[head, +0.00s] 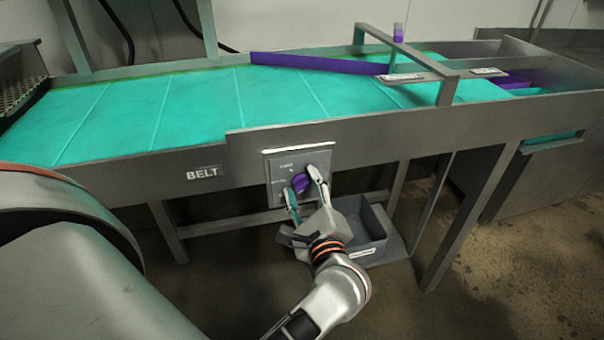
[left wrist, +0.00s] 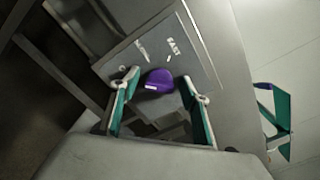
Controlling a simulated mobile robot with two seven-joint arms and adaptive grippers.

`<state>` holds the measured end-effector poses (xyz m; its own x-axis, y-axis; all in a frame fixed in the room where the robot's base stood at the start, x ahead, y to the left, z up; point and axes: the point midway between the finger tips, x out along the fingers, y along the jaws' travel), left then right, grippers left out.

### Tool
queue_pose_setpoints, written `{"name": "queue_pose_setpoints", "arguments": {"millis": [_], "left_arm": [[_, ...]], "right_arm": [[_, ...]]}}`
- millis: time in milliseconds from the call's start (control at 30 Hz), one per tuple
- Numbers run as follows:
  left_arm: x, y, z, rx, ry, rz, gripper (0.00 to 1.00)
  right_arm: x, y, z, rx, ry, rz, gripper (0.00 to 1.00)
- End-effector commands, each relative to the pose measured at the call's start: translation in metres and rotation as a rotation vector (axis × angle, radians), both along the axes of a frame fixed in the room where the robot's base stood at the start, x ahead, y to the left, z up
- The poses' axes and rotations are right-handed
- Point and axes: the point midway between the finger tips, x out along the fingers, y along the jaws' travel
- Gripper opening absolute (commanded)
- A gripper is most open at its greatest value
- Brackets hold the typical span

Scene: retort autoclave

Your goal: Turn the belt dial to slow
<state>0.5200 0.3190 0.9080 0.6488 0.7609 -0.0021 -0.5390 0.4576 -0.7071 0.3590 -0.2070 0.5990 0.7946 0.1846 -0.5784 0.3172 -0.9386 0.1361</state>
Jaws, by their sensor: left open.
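The purple belt dial (head: 300,182) sits on a grey control plate (head: 271,166) on the front side of the conveyor, right of the BELT label (head: 203,173). The dial also shows in the left wrist view (left wrist: 158,79), with a white mark on its lower left edge. One printed word there reads FAST (left wrist: 173,46); another beside it is too blurred to read. My left gripper (head: 304,186) is open, with one finger on each side of the dial. Whether the fingers touch it I cannot tell. My right gripper is not in view.
The teal conveyor belt (head: 190,105) runs above the plate, with a purple guide bar (head: 318,63) and a grey arch (head: 447,92) over it. A grey bin (head: 377,235) stands below, behind my left gripper. Table legs (head: 466,215) stand at the right.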

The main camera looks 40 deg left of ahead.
Motion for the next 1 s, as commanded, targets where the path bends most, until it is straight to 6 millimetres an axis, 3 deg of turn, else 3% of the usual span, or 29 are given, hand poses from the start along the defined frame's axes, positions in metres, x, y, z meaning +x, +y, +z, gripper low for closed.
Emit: {"name": "queue_pose_setpoints", "arguments": {"millis": [367,400,533,567,1000], "left_arm": [[-0.002,0.003,0.0,0.001,0.0,-0.001,0.46],[-0.002,0.003,0.0,0.001,0.0,-0.001,0.43],[-0.002,0.003,0.0,0.001,0.0,-0.001,0.09],[-0.002,0.003,0.0,0.001,0.0,-0.001,0.07],[-0.002,0.003,0.001,0.046,0.053,-0.001,0.07]], "right_arm": [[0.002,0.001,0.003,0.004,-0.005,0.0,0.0],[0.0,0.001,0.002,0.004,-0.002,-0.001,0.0],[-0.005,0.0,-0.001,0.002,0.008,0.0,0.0],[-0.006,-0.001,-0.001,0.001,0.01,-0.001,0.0],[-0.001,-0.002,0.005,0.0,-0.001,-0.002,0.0]]}}
